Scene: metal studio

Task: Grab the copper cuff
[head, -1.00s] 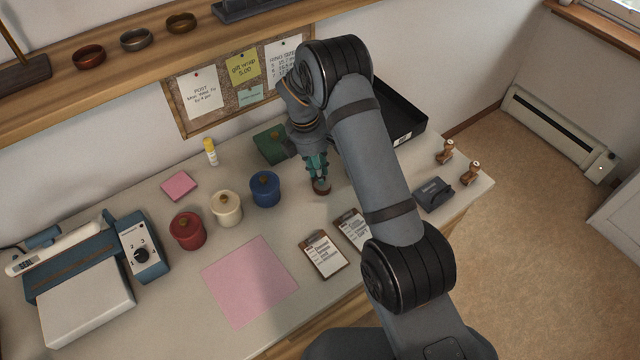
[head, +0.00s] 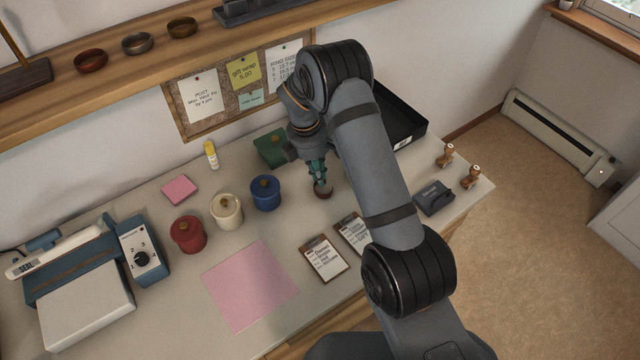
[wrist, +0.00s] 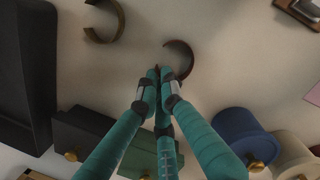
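The copper cuff (head: 324,192) is a small, brown, C-shaped band at the fingertips of my gripper (head: 319,180), low over the middle of the worktop. In the wrist view, the cuff (wrist: 190,60) curves out to the right of the fingertips. The teal fingers of my gripper (wrist: 160,73) are drawn together there, with a bit of brown between the tips; they look shut on one side of the band. That side is mostly hidden. I cannot tell whether the cuff still touches the worktop.
A brass-coloured cuff (wrist: 118,22) lies nearby. A green box (head: 270,150) and blue (head: 265,195), cream (head: 227,213) and red (head: 187,236) lidded pots stand left of my gripper. A black tray (head: 410,132) is behind my arm. Clipboards (head: 323,259) lie in front.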

